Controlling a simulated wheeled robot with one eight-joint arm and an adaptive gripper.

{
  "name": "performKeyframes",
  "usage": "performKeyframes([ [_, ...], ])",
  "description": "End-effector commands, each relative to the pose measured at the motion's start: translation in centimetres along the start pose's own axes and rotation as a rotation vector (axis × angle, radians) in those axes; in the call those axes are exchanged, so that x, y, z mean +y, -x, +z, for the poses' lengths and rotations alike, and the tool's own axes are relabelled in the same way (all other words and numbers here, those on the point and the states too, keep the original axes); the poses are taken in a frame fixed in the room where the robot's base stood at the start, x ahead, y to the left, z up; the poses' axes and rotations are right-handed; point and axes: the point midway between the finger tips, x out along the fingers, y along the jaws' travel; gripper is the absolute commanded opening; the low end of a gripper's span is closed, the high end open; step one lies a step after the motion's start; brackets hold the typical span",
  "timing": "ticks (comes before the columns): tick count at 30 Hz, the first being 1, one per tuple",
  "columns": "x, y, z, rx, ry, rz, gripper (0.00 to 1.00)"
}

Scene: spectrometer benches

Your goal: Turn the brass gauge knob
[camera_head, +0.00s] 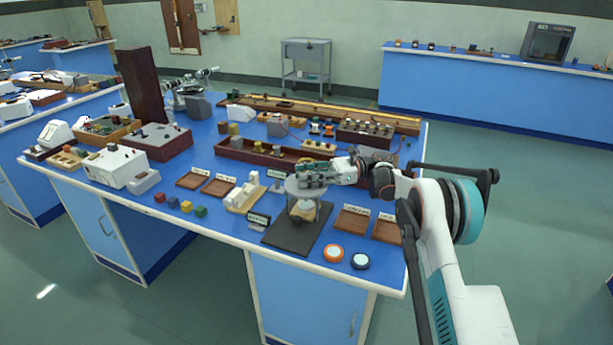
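I cannot make out a brass gauge knob for certain at this size. My gripper (309,173) is at the end of my arm, which reaches in from the right over the blue bench. It is just above or at a grey round-topped stand (292,187) on a black base plate (288,240). A pale block with a tan part (303,209) sits under the round top. The gripper's fingers are small and dark against the stand, so I cannot tell whether they touch it or are open or shut.
Wooden trays (351,221) lie right of the stand. An orange-ringed disc (333,253) and a dark-ringed disc (360,261) lie near the front edge. Small coloured cubes (186,206) are at left. A long wooden tray (262,157) lies behind. A white box (115,165) stands left.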

Motion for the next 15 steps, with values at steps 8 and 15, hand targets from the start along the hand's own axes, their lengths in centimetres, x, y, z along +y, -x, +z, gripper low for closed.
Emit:
performKeyframes([
  [8,0.0,0.0,0.01,0.0,0.0,0.0,0.53],
  [15,-0.03,0.64,-0.02,0.0,0.0,-0.002,0.53],
])
